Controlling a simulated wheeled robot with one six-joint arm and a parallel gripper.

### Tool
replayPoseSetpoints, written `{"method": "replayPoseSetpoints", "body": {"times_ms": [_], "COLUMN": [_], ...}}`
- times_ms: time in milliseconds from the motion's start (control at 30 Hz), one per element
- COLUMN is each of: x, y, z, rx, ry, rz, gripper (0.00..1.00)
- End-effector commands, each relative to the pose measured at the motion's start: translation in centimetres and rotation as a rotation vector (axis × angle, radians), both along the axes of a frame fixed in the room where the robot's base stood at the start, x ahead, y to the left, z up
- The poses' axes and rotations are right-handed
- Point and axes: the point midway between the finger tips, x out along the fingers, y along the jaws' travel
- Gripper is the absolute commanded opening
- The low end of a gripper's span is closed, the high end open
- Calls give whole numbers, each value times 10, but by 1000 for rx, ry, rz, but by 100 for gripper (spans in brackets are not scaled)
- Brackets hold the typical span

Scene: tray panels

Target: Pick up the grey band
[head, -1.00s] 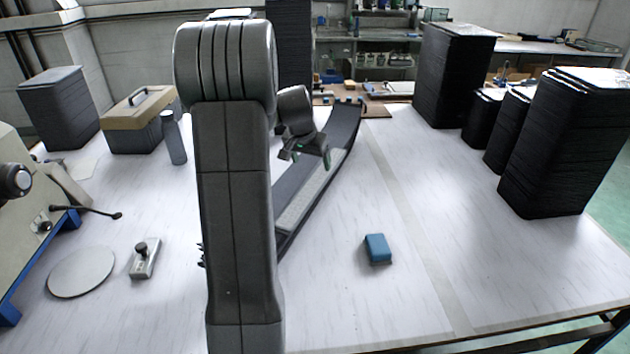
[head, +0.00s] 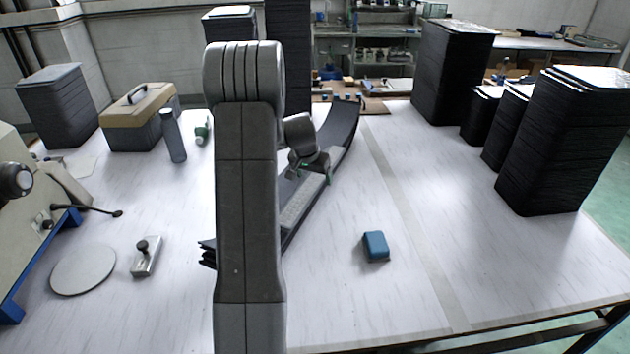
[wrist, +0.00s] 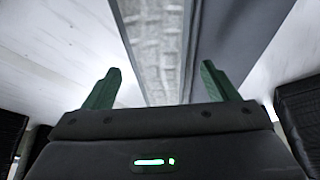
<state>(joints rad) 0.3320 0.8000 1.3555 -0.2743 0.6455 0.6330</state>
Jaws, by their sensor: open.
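The grey band (head: 294,208) is a long, slightly curved dark grey strip with a paler textured stripe along its middle. It lies slantwise on the white table, its far end raised at the back. My arm hides part of its near half. My gripper (head: 316,173) is over its middle to far part, with nothing between the fingers. In the wrist view, the two green fingertips (wrist: 161,80) are spread apart. The band (wrist: 210,35) passes beneath and between them; I cannot tell the exact height gap.
A blue block (head: 376,246) lies to the right on open table (head: 340,300). Tall black stacks (head: 560,140) stand at the right.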

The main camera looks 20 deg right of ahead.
Motion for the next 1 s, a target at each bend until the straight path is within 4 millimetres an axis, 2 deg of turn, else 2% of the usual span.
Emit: {"method": "replayPoseSetpoints", "body": {"times_ms": [33,200,300,533,633,1000], "x": [0,0,0,0,0,0], "y": [0,0,0,0,0,0], "z": [0,0,0,1,9,79], "rx": [0,0,0,-1,-1,-1], "ry": [0,0,0,-1,-2,-3], "rz": [0,0,0,0,0,-1], "gripper": [80,47,31,30,30,30]}}
